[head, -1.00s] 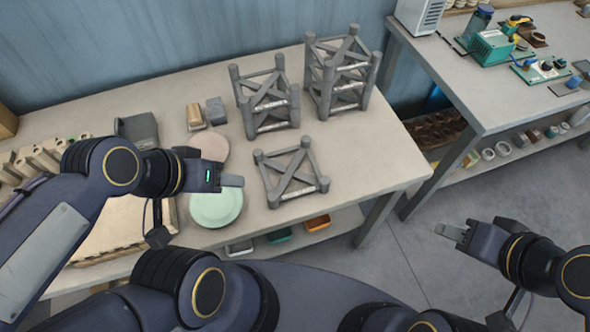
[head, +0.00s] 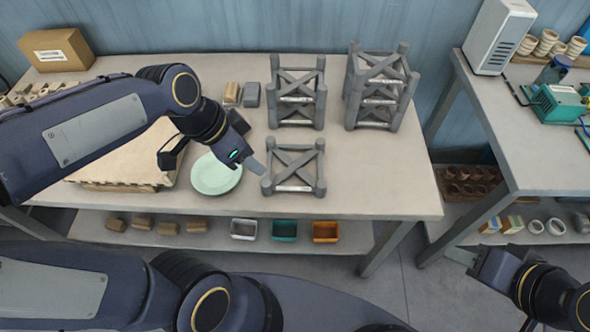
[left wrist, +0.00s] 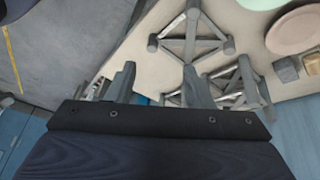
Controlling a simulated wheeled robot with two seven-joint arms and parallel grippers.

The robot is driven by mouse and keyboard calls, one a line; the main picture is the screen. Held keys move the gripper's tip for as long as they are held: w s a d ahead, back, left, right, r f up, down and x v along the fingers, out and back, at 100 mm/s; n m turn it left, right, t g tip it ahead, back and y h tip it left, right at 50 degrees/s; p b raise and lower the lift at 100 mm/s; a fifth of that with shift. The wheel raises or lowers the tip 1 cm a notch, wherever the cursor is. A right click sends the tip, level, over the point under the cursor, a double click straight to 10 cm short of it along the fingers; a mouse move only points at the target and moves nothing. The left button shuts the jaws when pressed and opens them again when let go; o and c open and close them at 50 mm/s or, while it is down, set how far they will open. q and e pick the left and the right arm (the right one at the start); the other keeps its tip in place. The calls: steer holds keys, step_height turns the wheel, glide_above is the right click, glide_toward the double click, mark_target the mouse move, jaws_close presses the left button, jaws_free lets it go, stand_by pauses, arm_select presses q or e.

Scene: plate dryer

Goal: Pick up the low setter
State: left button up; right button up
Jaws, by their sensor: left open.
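The low setter (head: 294,187), a short grey frame with corner posts and crossed bars, stands near the table's front edge. It also shows in the left wrist view (left wrist: 192,47). Two taller grey setters, a middle one (head: 298,100) and a tallest one (head: 378,95), stand behind it. My left gripper (head: 255,166) is open and empty, just left of the low setter and apart from it. Its two fingers show in the left wrist view (left wrist: 155,88). My right gripper (head: 462,256) is out over the floor at the lower right; its jaw opening is unclear.
A pale green plate (head: 217,175) lies left of the low setter, close to my left gripper. Small blocks (head: 250,95) sit behind it. Small bins (head: 285,230) stand on the lower shelf. The table (head: 390,180) is clear right of the low setter.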

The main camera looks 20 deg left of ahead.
arm_select(q)
steer(key=w+d+f+m+g+y+b, duration=0.1)
steer(key=w+d+f+m+g+b, duration=0.15)
steer(key=w+f+m, duration=0.5)
steer(key=m+y+b, duration=0.2)
steer(key=m, duration=0.6)
glide_toward(301, 172)
steer(key=shift+w+f+g, duration=0.2)
steer(key=shift+f+g, duration=0.05)
steer(key=shift+w+d+f+m+y, duration=0.1)
steer(key=shift+w+f+m+y, duration=0.05)
steer(key=shift+f+m+y, duration=0.2)
steer(key=shift+f, duration=0.4)
step_height(301, 172, down, 7)
steer(key=shift+d+r+p, duration=0.1)
steer(key=shift+r+p, duration=0.05)
steer(key=shift+p, duration=0.35)
steer(key=shift+c, duration=0.5)
jaws_close()
